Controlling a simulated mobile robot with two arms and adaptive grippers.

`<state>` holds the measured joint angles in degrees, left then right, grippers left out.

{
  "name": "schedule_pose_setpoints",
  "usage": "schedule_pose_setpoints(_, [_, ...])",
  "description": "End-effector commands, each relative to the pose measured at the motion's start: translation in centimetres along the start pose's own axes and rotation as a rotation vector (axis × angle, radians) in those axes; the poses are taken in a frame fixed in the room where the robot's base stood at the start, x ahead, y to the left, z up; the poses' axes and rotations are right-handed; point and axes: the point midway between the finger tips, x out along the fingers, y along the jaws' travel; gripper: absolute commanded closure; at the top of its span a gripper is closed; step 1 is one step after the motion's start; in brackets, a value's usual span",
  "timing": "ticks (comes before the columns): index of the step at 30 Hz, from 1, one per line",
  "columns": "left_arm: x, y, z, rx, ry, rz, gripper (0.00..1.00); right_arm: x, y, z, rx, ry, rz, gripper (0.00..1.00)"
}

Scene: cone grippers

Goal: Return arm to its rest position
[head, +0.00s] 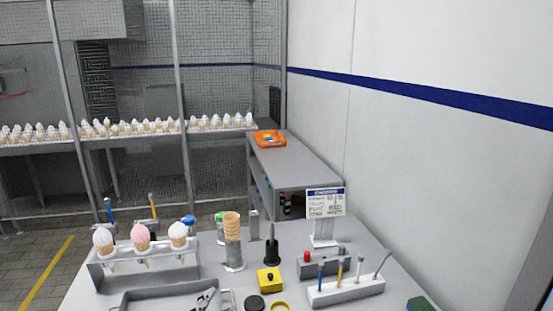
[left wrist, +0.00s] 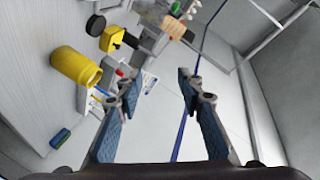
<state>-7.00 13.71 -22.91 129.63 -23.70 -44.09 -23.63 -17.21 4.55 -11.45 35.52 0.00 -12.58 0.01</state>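My left gripper (left wrist: 157,80) shows in the left wrist view. Its two fingers with blue pads are spread apart and nothing is between them. It hangs clear of the table's things, which show beyond and to the left of the fingers. I do not clearly make out my left gripper in the head view. A small grey jawed item (head: 207,300) shows at the bottom edge there, over the grey tray (head: 150,293); I cannot tell what it is. My right gripper is in neither view.
The table holds a rack (head: 190,262) with three ice-cream cones, stacked cones (head: 232,225), a yellow box (head: 269,280), a yellow container (left wrist: 75,67), a white tool holder (head: 345,291) and a sign (head: 326,202). A wall (head: 430,150) stands close on the right.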

Motion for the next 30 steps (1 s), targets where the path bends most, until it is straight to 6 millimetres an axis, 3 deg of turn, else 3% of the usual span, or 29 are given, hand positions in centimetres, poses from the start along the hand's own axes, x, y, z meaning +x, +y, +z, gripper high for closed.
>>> schedule_pose_setpoints(1, [-1.3, 2.0, 3.1, -0.102, -0.100, 0.068, 0.65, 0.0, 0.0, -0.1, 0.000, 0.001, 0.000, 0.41])
schedule_pose_setpoints(3, [-3.6, 4.9, 7.1, -0.239, -0.241, 0.157, 0.65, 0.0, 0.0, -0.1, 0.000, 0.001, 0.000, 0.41])
schedule_pose_setpoints(7, [-8.8, 9.8, 12.5, -0.452, -0.483, 0.295, 0.65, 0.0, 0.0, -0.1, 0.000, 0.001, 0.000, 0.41])
schedule_pose_setpoints(12, [-15.6, 14.4, 16.3, -0.638, -0.730, 0.421, 0.65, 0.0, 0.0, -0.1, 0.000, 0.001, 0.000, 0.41])
schedule_pose_setpoints(18, [-23.3, 18.0, 18.4, -0.789, -0.974, 0.530, 0.65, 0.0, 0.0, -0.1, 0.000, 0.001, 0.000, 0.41])
schedule_pose_setpoints(19, [-23.8, 18.5, 18.7, -0.800, -0.997, 0.539, 0.65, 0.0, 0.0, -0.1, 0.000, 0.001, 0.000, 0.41])
schedule_pose_setpoints(26, [-20.9, 23.3, 22.0, -0.785, -1.005, 0.550, 0.65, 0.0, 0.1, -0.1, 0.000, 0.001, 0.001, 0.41])
schedule_pose_setpoints(30, [-19.9, 27.1, 24.6, -0.779, -1.021, 0.563, 0.65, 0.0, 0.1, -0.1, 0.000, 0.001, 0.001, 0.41])
